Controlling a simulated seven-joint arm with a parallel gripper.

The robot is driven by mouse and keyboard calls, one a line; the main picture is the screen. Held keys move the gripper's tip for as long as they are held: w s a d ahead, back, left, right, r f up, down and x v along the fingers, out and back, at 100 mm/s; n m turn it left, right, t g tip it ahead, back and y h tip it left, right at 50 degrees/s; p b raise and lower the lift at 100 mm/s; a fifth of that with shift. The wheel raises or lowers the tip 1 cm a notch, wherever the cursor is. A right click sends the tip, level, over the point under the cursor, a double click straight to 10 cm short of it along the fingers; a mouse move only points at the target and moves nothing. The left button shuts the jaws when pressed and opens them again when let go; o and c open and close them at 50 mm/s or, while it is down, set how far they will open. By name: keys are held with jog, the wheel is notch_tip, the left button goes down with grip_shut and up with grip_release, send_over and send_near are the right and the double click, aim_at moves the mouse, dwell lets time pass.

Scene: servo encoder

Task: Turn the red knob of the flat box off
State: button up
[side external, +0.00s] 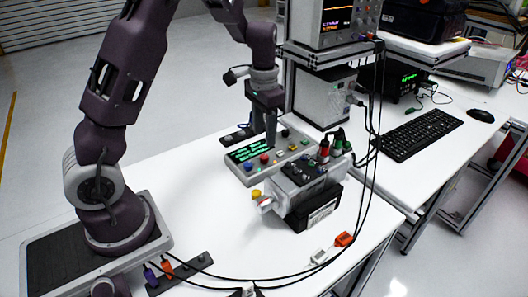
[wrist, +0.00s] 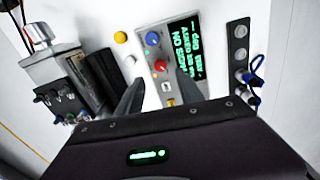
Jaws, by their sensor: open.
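The flat box (side external: 262,175) is a grey panel with a green-text display (side external: 247,150), lying on the white table. Its red knob (side external: 264,158) is beside the display; in the wrist view the red knob (wrist: 160,66) shows near a blue knob (wrist: 152,39) and the display (wrist: 186,48). My gripper (side external: 271,143) points down over the box, near the red knob. In the wrist view my gripper (wrist: 158,92) has its two dark fingers apart, with the knob just beyond the gap between them. Nothing is held. The gripper body hides the box's near end.
A grey device with connectors (side external: 305,180) stands beside the box on a black block (side external: 318,210). A yellow button (side external: 256,193) and a dark switch strip (wrist: 238,50) are nearby. Cables hang at the right and cross the table front.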

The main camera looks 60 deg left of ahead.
aim_at(264, 156)
notch_tip(264, 156, down, 7)
jog(key=shift+f, duration=0.1)
grip_shut()
